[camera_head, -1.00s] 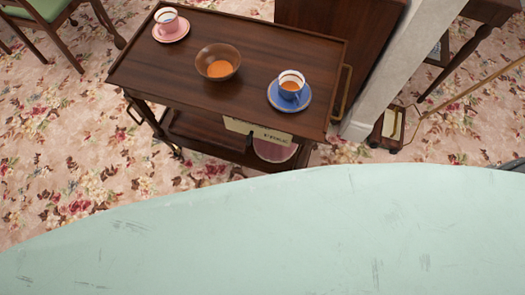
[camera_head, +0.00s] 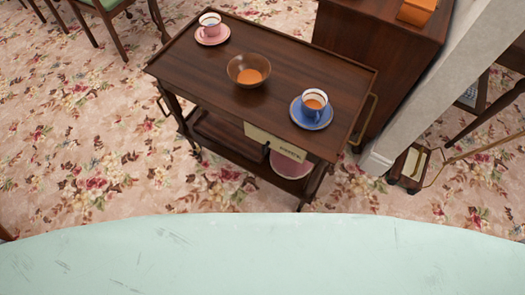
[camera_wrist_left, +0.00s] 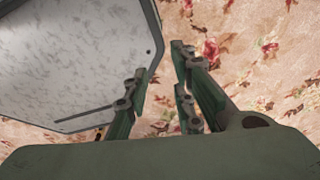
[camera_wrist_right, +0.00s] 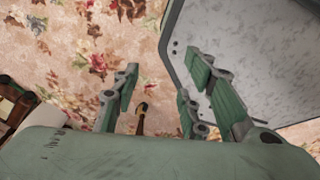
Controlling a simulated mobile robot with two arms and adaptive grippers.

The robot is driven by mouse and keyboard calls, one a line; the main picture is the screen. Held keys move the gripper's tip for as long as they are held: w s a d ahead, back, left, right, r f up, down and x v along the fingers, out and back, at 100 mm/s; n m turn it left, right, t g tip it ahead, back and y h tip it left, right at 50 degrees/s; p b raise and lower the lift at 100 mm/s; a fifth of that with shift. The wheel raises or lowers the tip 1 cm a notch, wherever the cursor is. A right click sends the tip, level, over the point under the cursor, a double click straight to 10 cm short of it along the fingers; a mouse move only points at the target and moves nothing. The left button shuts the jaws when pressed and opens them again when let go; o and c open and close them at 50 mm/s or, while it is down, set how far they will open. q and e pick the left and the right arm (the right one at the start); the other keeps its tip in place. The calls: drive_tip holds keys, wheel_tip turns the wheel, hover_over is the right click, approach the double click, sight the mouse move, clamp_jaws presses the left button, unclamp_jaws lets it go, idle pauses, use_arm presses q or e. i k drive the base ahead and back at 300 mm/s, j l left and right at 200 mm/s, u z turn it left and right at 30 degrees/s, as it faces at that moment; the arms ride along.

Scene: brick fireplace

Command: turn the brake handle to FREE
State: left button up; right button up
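The dark wooden trolley (camera_head: 190,62) stands on the carpet ahead of me in the head view. A cream panel (camera_head: 275,142) with small lettering, too small to read, is on its near side under the top. A small dark part at the panel's lower edge (camera_head: 266,152) may be the brake handle; its setting cannot be told. My left gripper (camera_wrist_left: 158,88) is open and empty in the left wrist view. My right gripper (camera_wrist_right: 157,88) is open and empty in the right wrist view. Neither gripper shows in the head view, and both are away from the trolley.
The trolley top holds a pink cup (camera_head: 210,22), a wooden bowl (camera_head: 248,70) and a blue cup (camera_head: 314,104). A dark cabinet (camera_head: 370,60) and pale pillar (camera_head: 425,75) stand close on the right. Open carpet (camera_head: 80,150) lies left.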

sight(264, 147)
drive_tip(key=k+j, duration=0.15)
drive_tip(key=j, duration=0.25)
drive_tip(key=k+j, duration=0.15)
drive_tip(key=j, duration=0.3)
drive_tip(key=k+j, duration=0.1)
drive_tip(key=j, duration=0.3)
drive_tip(key=k+j, duration=0.15)
drive_tip(key=j, duration=0.25)
drive_tip(key=k+j, duration=0.15)
drive_tip(key=j, duration=0.25)
drive_tip(key=u, duration=0.05)
